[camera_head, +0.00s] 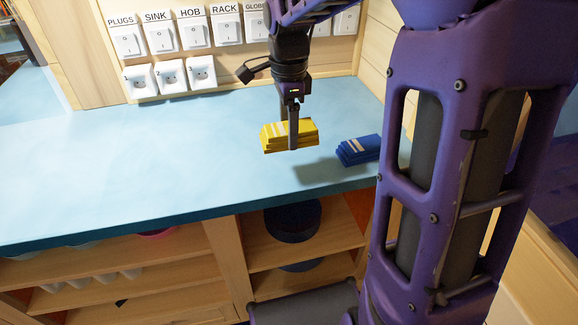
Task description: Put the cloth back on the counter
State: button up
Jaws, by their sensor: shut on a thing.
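A folded yellow cloth (272,137) with pale stripes is in my gripper (292,146) at the right part of the counter. My gripper points down and is shut on the cloth, with one finger in front of it. The light blue counter (130,165) runs across the view. A shadow lies on the counter to the right of and below the cloth, so the cloth seems to be held a little above the surface; the exact gap cannot be told.
A folded blue cloth (358,150) lies on the counter just right of the yellow one, partly near my arm. Labelled switches (193,33) and sockets (171,76) line the back wall. Open shelves (130,262) hold dishes below. The counter's left and middle are clear.

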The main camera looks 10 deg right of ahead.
aim_at(289, 170)
notch_tip(289, 170, down, 9)
jog(key=shift+r+b, duration=0.15)
jog(key=shift+b, duration=0.5)
jog(key=o, duration=1.1)
jog(key=shift+o, duration=0.2)
jog(key=shift+r, duration=0.1)
notch_tip(289, 170, up, 12)
jog(key=shift+f+p, duration=0.1)
jog(key=shift+p, duration=0.95)
